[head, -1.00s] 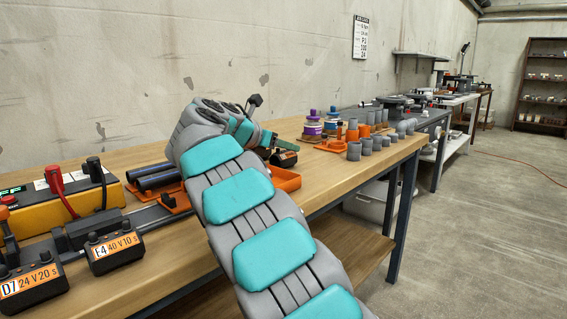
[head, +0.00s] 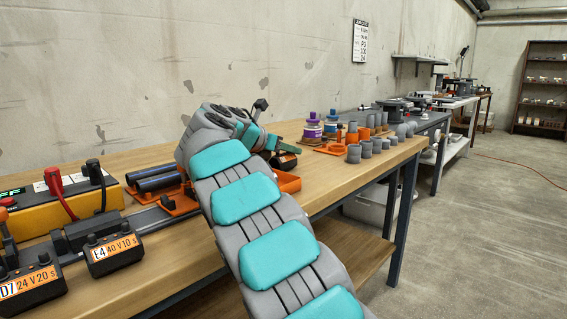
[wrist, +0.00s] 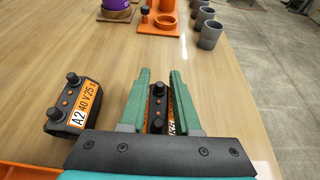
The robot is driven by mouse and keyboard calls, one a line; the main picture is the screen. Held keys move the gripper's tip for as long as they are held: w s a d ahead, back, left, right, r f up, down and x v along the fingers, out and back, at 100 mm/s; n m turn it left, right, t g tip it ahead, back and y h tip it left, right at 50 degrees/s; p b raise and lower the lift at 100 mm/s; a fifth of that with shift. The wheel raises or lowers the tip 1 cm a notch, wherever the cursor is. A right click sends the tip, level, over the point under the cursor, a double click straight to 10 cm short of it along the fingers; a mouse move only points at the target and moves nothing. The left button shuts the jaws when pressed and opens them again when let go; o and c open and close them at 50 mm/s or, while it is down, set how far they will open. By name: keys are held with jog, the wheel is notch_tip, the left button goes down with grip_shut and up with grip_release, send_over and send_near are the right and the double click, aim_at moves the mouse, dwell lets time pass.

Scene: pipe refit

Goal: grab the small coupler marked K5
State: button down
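A small black coupler (wrist: 157,118) with two knobs and an orange label shows in the wrist view between the green fingers of my gripper (wrist: 161,73). Its label is partly hidden by the right finger, so I cannot read its mark fully. My gripper is open, with a gap to the coupler visible on the left. I cannot tell how high the fingers are above the bench. A second coupler, marked A2 (wrist: 72,104), lies to the left, outside the fingers. In the head view my gripper (head: 293,145) is over the bench, by a black coupler (head: 284,161).
Couplers D7 (head: 30,282) and E4 (head: 114,254) stand by a yellow unit (head: 40,208) at the left. Grey cups (wrist: 210,34) and an orange holder (wrist: 160,22) are beyond the fingers. An orange tray (head: 288,182) is near the bench's front edge. Bare wood surrounds the coupler.

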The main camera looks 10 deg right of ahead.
jog(key=shift+f, duration=0.25)
